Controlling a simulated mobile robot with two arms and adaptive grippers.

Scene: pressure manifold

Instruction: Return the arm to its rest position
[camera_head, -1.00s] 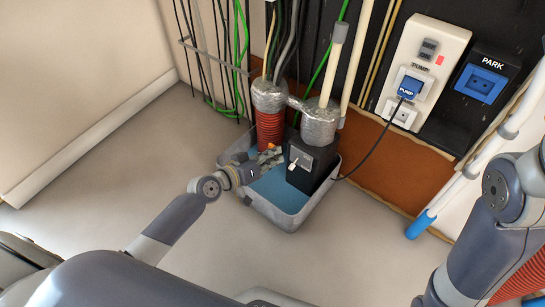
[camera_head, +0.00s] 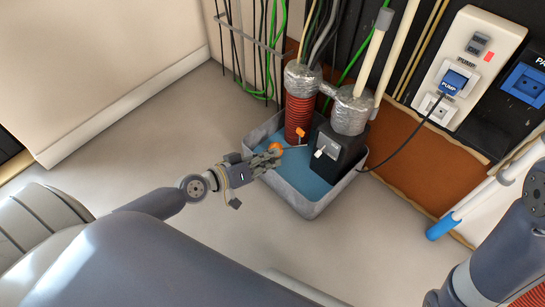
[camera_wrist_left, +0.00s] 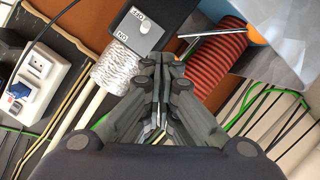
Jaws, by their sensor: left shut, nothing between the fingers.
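My left gripper (camera_head: 272,156) is shut and empty in the head view. It is at the left rim of the grey tray, beside an orange round piece (camera_head: 275,147). My left arm reaches in from the lower left. In the left wrist view the gripper's fingers (camera_wrist_left: 161,65) are closed together, with the black box (camera_wrist_left: 142,24) just beyond them. My right arm (camera_head: 515,245) shows at the right edge of the head view, but its gripper is out of view.
A grey tray (camera_head: 307,207) with a blue inside holds the black box (camera_head: 338,157) and a red ribbed hose (camera_head: 298,117). A blue PUMP plug (camera_head: 453,82) sits in the white wall panel (camera_head: 487,42), with a black cable. Floor left of the tray is clear.

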